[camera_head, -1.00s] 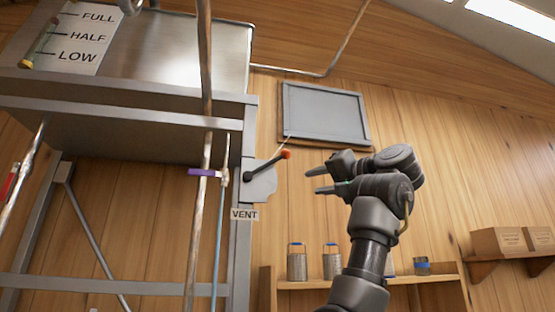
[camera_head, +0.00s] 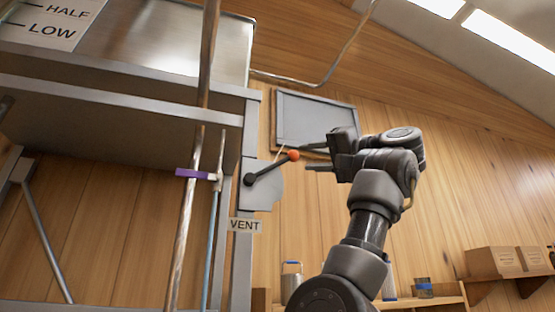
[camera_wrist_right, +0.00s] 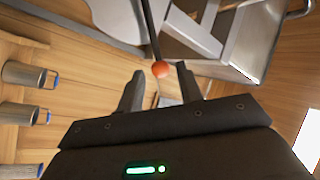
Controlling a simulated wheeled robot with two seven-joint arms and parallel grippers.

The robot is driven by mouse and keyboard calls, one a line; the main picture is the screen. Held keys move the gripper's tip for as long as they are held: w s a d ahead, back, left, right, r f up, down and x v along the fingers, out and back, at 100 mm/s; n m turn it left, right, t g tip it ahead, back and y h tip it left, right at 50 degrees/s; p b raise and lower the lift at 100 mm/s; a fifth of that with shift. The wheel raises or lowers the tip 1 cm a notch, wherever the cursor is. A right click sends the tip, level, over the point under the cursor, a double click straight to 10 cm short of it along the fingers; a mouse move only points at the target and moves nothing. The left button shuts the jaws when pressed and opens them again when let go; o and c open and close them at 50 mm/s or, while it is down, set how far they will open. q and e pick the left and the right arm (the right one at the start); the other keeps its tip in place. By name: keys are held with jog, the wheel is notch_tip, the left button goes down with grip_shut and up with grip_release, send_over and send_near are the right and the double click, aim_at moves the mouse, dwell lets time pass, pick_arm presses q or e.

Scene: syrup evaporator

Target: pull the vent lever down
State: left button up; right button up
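The vent lever (camera_head: 272,168) is a dark rod with an orange knob (camera_head: 294,155). It slants up to the right from its pivot on a grey plate (camera_head: 264,195), above the VENT label (camera_head: 244,226). My right gripper (camera_head: 304,158) is open just right of the knob, fingers pointing left. In the right wrist view the knob (camera_wrist_right: 160,69) shows between the two fingertips or just beyond them, with a finger on each side. I see no clear contact. My left gripper is not in view.
The evaporator's metal frame (camera_head: 246,130) and a purple-handled valve (camera_head: 195,174) stand left of the lever. A grey framed panel (camera_head: 316,118) hangs on the wall behind. A low shelf (camera_head: 440,303) with canisters is below right.

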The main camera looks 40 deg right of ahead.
aim_at(288, 159)
jog(key=p+x, duration=0.2)
jog(key=x, duration=0.1)
jog(key=p+x, duration=0.1)
jog(key=x, duration=0.1)
jog(key=shift+d+r, duration=0.2)
jog(key=shift+d, duration=0.1)
jog(key=p+x, duration=0.1)
jog(key=x, duration=0.2)
jog(key=p+x, duration=0.1)
jog(key=shift+w+a+f+p, duration=0.1)
jog(key=shift+w+f+p, duration=0.15)
jog(key=shift+p, duration=0.05)
jog(key=shift+w+a+r, duration=0.1)
jog(key=shift+w, duration=0.25)
grip_shut()
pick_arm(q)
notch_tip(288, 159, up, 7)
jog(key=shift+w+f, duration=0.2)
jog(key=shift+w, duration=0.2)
pick_arm(e)
jog(key=shift+a, duration=0.1)
